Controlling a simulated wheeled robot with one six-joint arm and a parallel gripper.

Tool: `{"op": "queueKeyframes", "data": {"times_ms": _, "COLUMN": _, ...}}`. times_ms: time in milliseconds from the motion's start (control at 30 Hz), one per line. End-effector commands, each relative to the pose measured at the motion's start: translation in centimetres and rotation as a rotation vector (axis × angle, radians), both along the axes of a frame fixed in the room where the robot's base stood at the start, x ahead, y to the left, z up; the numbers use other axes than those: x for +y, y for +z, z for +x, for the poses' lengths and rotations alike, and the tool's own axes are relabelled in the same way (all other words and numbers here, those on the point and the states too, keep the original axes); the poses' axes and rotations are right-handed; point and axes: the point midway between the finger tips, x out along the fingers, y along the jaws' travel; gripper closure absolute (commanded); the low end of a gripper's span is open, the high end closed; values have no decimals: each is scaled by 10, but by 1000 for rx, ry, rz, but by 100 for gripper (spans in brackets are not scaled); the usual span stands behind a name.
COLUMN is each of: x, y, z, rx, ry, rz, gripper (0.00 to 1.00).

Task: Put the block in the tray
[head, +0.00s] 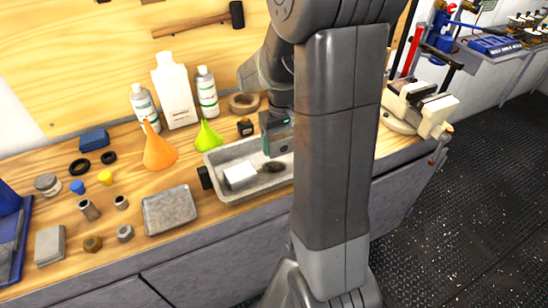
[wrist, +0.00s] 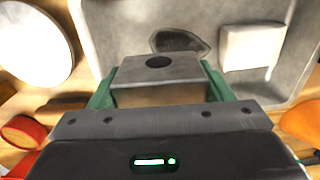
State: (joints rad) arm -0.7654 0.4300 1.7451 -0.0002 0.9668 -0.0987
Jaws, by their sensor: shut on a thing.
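My gripper (head: 276,140) is over the tray in the head view. In the wrist view its green fingers (wrist: 160,84) are shut on a grey block (wrist: 160,70) with a dark round hole in its face. The grey tray (head: 262,189) lies on the wooden bench, and its inside (wrist: 122,25) fills the wrist view behind the held block. The block's height above the tray floor cannot be told. A white block (head: 240,175) lies in the tray, also in the wrist view (wrist: 252,47). A dark oval patch or thing (wrist: 180,42) is beside it.
An orange funnel (head: 158,152), a green funnel (head: 207,136) and bottles (head: 174,92) stand left of and behind the tray. A grey slab (head: 169,210) and several small parts lie to the left. A vise (head: 418,108) stands on the right. My arm hides some bench.

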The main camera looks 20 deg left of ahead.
Motion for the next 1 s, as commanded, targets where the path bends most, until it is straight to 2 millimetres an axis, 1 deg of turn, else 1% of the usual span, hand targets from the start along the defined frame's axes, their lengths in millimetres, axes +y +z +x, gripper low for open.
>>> {"op": "queueKeyframes", "data": {"times_ms": 33, "x": 0, "y": -6, "z": 0, "rx": 2, "ry": 0, "rz": -2, "gripper": 64}}
{"op": "queueKeyframes", "data": {"times_ms": 167, "x": 0, "y": -17, "z": 0, "rx": 1, "ry": 0, "rz": -1, "gripper": 64}}
{"op": "queueKeyframes", "data": {"times_ms": 300, "x": 0, "y": -37, "z": 0, "rx": 2, "ry": 0, "rz": -2, "gripper": 64}}
{"op": "queueKeyframes", "data": {"times_ms": 400, "x": 0, "y": -47, "z": 0, "rx": 0, "ry": 0, "rz": 0, "gripper": 64}}
{"op": "queueKeyframes", "data": {"times_ms": 700, "x": 0, "y": -49, "z": 0, "rx": -1, "ry": 0, "rz": 2, "gripper": 64}}
{"op": "queueKeyframes", "data": {"times_ms": 833, "x": 0, "y": -54, "z": 0, "rx": -1, "ry": 0, "rz": 2, "gripper": 64}}
{"op": "queueKeyframes", "data": {"times_ms": 867, "x": 0, "y": -53, "z": 0, "rx": -1, "ry": 0, "rz": 1, "gripper": 21}}
{"op": "queueKeyframes", "data": {"times_ms": 933, "x": 0, "y": -52, "z": 0, "rx": -1, "ry": 0, "rz": 1, "gripper": 8}}
{"op": "queueKeyframes", "data": {"times_ms": 967, "x": 0, "y": -52, "z": 0, "rx": -1, "ry": 0, "rz": 1, "gripper": 6}}
{"op": "queueKeyframes", "data": {"times_ms": 1000, "x": 0, "y": -52, "z": 0, "rx": -1, "ry": 0, "rz": 1, "gripper": 6}}
